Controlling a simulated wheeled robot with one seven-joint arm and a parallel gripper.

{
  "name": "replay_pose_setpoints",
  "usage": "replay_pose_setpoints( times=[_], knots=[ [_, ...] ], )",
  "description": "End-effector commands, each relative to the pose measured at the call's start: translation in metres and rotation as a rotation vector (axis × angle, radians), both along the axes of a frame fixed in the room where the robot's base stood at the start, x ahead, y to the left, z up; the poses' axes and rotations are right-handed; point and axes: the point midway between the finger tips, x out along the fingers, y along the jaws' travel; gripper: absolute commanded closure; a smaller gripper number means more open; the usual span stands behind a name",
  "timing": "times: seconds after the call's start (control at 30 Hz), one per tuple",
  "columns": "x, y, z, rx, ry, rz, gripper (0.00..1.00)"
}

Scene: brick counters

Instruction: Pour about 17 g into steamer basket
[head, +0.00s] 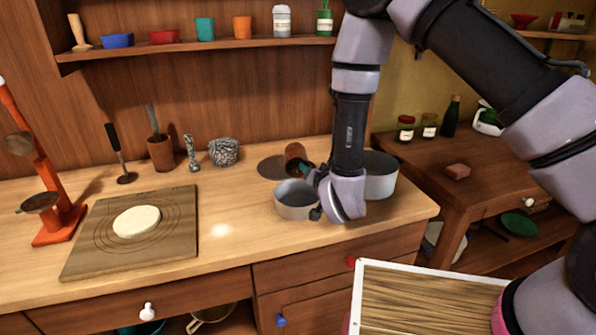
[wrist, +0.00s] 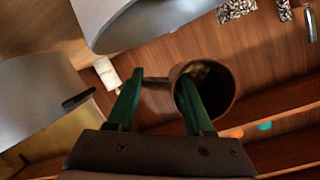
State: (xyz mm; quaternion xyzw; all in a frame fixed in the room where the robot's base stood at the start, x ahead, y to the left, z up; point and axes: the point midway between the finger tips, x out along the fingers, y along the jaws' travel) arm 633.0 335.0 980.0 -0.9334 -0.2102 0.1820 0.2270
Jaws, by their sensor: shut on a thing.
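My gripper (head: 309,172) is shut on a brown cup (head: 294,156) and holds it tilted above the counter. In the wrist view the green fingers (wrist: 160,98) are at the cup (wrist: 229,95), one of them across its mouth. A little yellowish matter shows inside the cup. Below the cup in the head view stands a pale round open container (head: 296,208), perhaps the steamer basket. The cup is over its back edge. I see no stream falling, and the container's contents cannot be made out.
A larger pale pot (head: 381,182) stands right of my gripper, partly hidden by it. A dark disc (head: 271,168) lies behind the container. A board (head: 84,232) with a pale round slab (head: 136,221) lies left. The counter between board and container is clear.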

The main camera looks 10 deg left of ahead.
Motion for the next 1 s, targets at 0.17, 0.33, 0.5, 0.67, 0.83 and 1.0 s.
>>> replay_pose_setpoints(
  times=[0.17,0.33,0.5,0.67,0.83,1.0],
  knots=[
    [0.0001,-0.0001,0.0004,0.003,-0.01,-0.001,1.0],
    [-0.0001,0.0001,0.0007,0.007,-0.021,0.0,1.0],
    [-0.0004,0.0001,0.0006,0.011,-0.03,-0.001,1.0],
    [-0.0006,0.0,0.0008,0.014,-0.04,-0.001,1.0],
    [-0.0008,0.0001,0.0012,0.016,-0.05,-0.001,1.0],
    [-0.0012,0.0002,0.0015,0.02,-0.059,0.0,1.0]
  ],
)
